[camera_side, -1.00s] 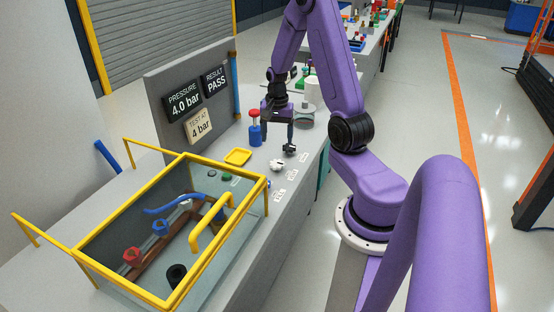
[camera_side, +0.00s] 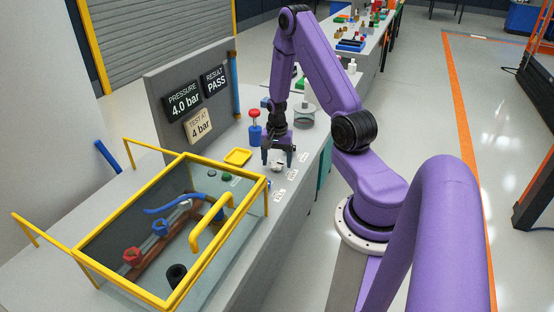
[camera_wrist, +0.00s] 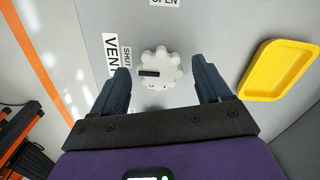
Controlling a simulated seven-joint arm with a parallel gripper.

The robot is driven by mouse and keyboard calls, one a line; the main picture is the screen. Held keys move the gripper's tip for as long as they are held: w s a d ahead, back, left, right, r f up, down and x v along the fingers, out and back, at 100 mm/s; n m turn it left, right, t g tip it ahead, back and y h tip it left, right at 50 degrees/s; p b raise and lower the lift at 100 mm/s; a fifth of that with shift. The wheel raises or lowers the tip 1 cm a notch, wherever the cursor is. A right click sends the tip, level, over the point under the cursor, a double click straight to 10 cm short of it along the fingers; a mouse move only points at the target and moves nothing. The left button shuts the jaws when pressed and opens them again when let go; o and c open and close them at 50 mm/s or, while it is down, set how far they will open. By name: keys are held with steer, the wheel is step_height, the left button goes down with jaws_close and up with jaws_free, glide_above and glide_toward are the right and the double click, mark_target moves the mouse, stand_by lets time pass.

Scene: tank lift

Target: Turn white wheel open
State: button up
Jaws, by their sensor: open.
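The white wheel (camera_wrist: 158,68) is a lobed knob with a dark bar mark on its face, set on the grey bench top. In the wrist view it lies between my two open fingers, a little beyond their tips, with space on both sides. My gripper (camera_wrist: 164,78) is open and empty, pointing down. In the side view my gripper (camera_side: 279,160) is right over the white wheel (camera_side: 277,167), which it partly hides. Labels reading "SHUT", "VENT" and "OPEN" are around the wheel in the wrist view.
A yellow tray (camera_wrist: 282,68) lies beside the wheel. A blue post with a red top (camera_side: 254,127) stands behind. The yellow-framed tank (camera_side: 170,240) holds red, blue and white valves at the front left. A grey panel shows pressure 4.0 bar and result PASS (camera_side: 215,80).

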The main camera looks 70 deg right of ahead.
steer(key=c, duration=1)
steer(key=shift+c, duration=0.2)
steer(key=shift+n, duration=0.3)
steer(key=n, duration=0.3)
steer(key=shift+n, duration=0.3)
steer(key=n, duration=0.4)
steer(key=shift+n, duration=0.3)
steer(key=n, duration=0.9)
